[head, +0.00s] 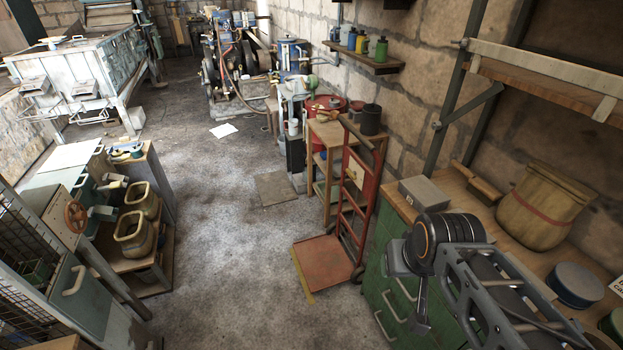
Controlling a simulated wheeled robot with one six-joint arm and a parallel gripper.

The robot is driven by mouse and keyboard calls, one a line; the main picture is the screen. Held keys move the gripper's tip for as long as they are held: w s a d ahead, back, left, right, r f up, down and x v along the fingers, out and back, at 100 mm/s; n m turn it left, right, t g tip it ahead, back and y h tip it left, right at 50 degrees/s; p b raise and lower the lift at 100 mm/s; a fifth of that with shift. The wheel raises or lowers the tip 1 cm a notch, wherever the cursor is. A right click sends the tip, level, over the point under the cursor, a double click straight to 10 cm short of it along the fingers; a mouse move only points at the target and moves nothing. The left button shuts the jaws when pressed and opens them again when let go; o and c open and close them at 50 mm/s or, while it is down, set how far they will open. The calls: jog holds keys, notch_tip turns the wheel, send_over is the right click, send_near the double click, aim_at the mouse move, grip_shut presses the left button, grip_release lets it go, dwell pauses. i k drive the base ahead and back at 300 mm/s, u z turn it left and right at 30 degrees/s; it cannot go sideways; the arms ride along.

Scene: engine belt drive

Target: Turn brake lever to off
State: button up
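The engine with its belt drive appears to be the dark-wheeled machine (232,65) at the far back, against the stone wall. At this distance I cannot pick out the brake lever or tell how it is set. My arm reaches in from the lower right, over the green cabinet. What seems to be my gripper (420,312) is a narrow grey and dark part hanging below the round black joint, far from the engine. Its fingers do not show clearly, and I see nothing held in it.
A red hand truck (325,262) and a wooden stand (338,132) line the right wall. A bench with tan containers (137,232) stands left, and a large white-grey tank (72,75) back left. The concrete floor (215,215) between is mostly clear, with a paper sheet (223,130) on it.

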aim_at(352, 174)
jog(key=u, duration=0.05)
jog(key=k, duration=0.55)
jog(key=u, duration=0.8)
jog(key=i, duration=0.85)
jog(key=u, duration=0.7)
jog(key=i, duration=0.85)
jog(key=z, duration=0.7)
jog(key=i, duration=0.8)
jog(key=z, duration=0.6)
